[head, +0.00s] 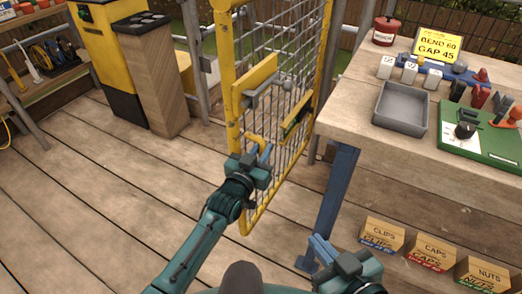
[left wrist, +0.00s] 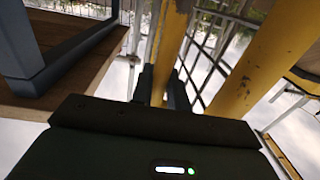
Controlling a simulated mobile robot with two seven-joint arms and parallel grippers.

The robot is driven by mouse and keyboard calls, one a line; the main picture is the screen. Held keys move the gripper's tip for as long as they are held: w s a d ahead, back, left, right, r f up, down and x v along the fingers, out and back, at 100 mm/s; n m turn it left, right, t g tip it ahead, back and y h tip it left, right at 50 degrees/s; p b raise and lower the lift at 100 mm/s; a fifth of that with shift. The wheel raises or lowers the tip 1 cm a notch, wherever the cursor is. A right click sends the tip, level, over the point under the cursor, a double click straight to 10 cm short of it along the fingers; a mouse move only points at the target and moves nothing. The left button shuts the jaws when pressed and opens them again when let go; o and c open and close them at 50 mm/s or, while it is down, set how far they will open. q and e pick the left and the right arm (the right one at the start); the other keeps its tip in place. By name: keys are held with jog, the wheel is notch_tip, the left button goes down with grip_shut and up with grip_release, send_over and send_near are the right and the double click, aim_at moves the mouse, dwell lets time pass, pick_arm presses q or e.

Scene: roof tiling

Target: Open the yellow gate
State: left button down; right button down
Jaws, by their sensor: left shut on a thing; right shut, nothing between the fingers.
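The yellow gate (head: 228,75), a yellow frame with grey wire mesh, stands upright in the middle of the head view, at an angle to the fence behind. It carries a yellow plate (head: 255,82) and a grey latch part (head: 285,85). My left gripper (head: 262,156) is at the gate's near edge, low down, shut on a yellow bar that looks like its handle. In the left wrist view the yellow bar (left wrist: 172,50) stands between the dark fingers, whose tips it partly hides. My right gripper (head: 320,250) is shut and empty, low beside the workbench.
A wooden workbench (head: 350,110) stands right of the gate, with a grey tray (head: 402,107) and a green board (head: 485,140). Labelled boxes (head: 382,235) sit below it. A yellow cabinet (head: 108,55) and a post (head: 150,75) stand left. The deck (head: 90,190) at left is clear.

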pick_arm(q)
jog(key=shift+r, duration=0.1)
jog(key=c, duration=1.4)
grip_release()
jog(key=shift+c, duration=0.2)
jog(key=shift+s, duration=0.1)
pick_arm(e)
jog(key=shift+r, duration=0.1)
